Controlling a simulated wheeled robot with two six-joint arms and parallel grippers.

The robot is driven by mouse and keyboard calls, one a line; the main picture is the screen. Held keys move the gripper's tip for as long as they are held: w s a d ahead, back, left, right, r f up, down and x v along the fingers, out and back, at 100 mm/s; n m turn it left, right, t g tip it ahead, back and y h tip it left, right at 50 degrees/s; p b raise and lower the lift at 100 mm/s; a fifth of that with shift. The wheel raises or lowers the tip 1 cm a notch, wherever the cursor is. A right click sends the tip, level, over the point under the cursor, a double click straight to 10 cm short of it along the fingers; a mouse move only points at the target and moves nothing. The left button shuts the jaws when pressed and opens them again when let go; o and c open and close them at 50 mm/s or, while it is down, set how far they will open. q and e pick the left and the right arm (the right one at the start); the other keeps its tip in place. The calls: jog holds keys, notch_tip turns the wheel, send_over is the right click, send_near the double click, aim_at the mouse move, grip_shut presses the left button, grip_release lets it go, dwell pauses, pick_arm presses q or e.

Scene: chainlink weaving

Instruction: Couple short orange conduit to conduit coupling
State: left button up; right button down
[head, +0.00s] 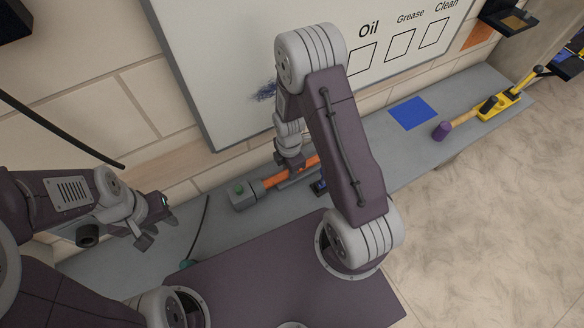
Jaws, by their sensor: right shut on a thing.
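The short orange conduit (274,181) lies low over the grey bench, tilted up toward the right. Its left end meets the collar of a grey box-like fitting (243,196) with a green spot on top, which looks like the conduit coupling. I cannot tell whether the end is inside the collar or only against it. My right gripper (288,174) comes down from above and is shut on the orange conduit near its middle; my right arm hides part of it. My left gripper (156,222) is open and empty, left of the grey fitting and apart from it.
The grey bench (376,150) runs along the wall under a whiteboard (225,60). A blue square (411,113), a purple-headed mallet (443,130) and a yellow tool (498,105) lie to the right. A dark cable (200,230) ends at a teal tip left of centre.

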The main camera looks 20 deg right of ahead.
jog(key=shift+a, duration=0.65)
jog(key=c, duration=1.1)
grip_release()
notch_tip(320, 180, up, 9)
jog(key=shift+s+r+b, duration=0.1)
jog(key=shift+b, duration=0.35)
